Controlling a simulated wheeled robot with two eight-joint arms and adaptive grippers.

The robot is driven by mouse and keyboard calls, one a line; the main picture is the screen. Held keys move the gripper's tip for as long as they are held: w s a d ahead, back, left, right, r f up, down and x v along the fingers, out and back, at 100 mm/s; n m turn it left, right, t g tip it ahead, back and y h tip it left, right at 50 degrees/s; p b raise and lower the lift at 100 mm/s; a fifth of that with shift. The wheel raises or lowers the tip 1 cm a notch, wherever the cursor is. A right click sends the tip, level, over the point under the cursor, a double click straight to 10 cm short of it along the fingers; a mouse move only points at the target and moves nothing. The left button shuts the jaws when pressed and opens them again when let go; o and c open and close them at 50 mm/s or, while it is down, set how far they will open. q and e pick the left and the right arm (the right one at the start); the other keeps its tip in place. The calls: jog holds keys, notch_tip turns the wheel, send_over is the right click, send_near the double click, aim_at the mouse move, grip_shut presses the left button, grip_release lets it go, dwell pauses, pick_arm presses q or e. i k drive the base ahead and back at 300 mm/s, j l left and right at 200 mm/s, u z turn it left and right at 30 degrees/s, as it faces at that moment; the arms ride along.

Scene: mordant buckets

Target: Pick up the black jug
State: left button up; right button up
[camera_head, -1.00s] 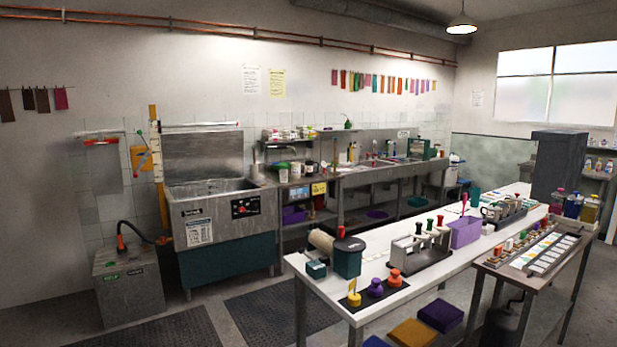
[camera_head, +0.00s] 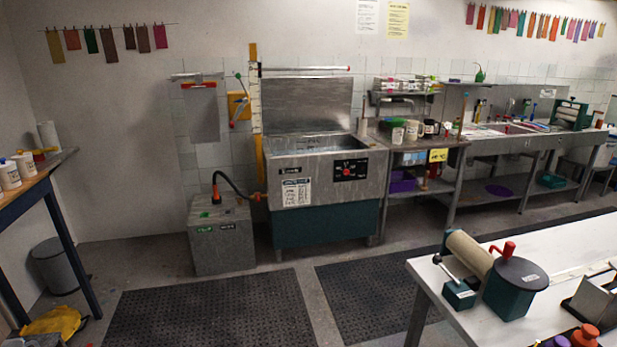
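I cannot pick out a black jug in the head view. Neither of my grippers shows in this view. On the shelf unit beside the steel sink, several cups and small containers (camera_head: 412,130) stand close together, too small to tell apart fully.
A steel sink unit (camera_head: 325,172) stands at the back wall, with a grey box (camera_head: 222,238) and hose beside it. A white table (camera_head: 455,308) with a roller device (camera_head: 468,252) is at right. Dark floor mats (camera_head: 212,312) lie between.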

aim_at(429, 123)
jog(key=i+u, duration=0.35)
jog(key=i, duration=2.05)
jog(key=i+l+z, duration=0.2)
jog(key=i+z, duration=0.3)
jog(key=i, duration=0.15)
jog(key=i+z, duration=0.5)
jog(key=i, duration=0.15)
jog(key=i+l+z, duration=0.45)
jog(key=i+l, duration=0.25)
jog(key=l, duration=0.15)
